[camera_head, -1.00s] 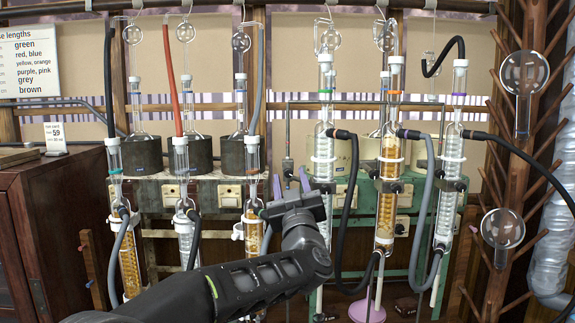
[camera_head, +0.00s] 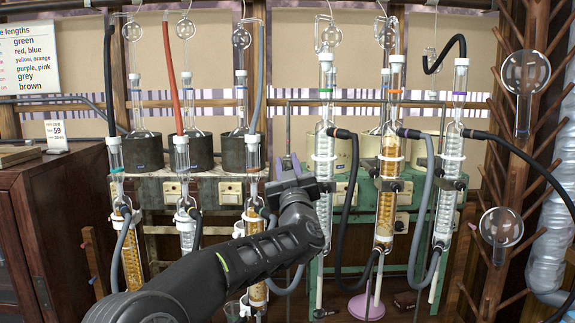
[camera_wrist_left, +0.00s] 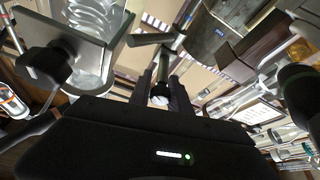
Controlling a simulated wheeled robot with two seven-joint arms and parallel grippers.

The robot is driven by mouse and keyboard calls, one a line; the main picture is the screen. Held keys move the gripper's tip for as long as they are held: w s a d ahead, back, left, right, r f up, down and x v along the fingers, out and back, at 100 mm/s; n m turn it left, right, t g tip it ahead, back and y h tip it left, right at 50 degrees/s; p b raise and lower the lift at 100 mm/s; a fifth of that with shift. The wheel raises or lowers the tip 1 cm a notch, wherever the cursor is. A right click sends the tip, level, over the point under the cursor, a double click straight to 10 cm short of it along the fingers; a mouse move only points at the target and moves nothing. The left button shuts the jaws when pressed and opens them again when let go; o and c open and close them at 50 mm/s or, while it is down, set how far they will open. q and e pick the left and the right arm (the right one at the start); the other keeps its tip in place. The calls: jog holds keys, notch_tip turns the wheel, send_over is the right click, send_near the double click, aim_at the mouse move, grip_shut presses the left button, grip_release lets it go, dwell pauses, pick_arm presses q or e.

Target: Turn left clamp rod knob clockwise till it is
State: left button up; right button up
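My left gripper (camera_head: 290,163) is in front of the middle of the rig, just left of the clear condenser with the green band (camera_head: 324,150). In the left wrist view, its two dark fingers (camera_wrist_left: 162,90) lie on either side of a dark cylindrical knob with a pale end (camera_wrist_left: 160,97). A dark rod with a crosspiece (camera_wrist_left: 155,39) shows beyond the knob. I cannot tell whether the fingers touch the knob. In the head view the knob is hidden behind my gripper. My right gripper is not in view.
Glass condensers with hoses stand on both sides, including an amber-filled one (camera_head: 388,165). Heating mantles (camera_head: 236,152) sit behind on a bench. A wooden peg rack (camera_head: 510,180) stands at the right, a brown cabinet (camera_head: 50,230) at the left.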

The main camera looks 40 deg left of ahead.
pick_arm(q)
grip_shut()
jog(key=shift+m, duration=0.5)
jog(key=m+t+h, duration=0.1)
jog(key=m, duration=0.2)
jog(key=m+t+h, duration=0.1)
jog(key=m, duration=0.1)
jog(key=m+h, duration=0.2)
jog(key=m, duration=0.1)
jog(key=shift+w+d+m+t+b, duration=0.2)
jog(key=shift+d+m+t+b, duration=0.1)
jog(key=shift+t+b, duration=0.1)
jog(key=m+h, duration=0.2)
jog(key=m, duration=0.2)
jog(key=m+h, duration=0.2)
jog(key=m, duration=0.2)
jog(key=shift+w+d+f+t, duration=0.1)
jog(key=shift+w+d+t, duration=0.1)
jog(key=shift+t, duration=0.1)
jog(key=shift+o, duration=2.4)
grip_release()
jog(key=shift+f, duration=0.1)
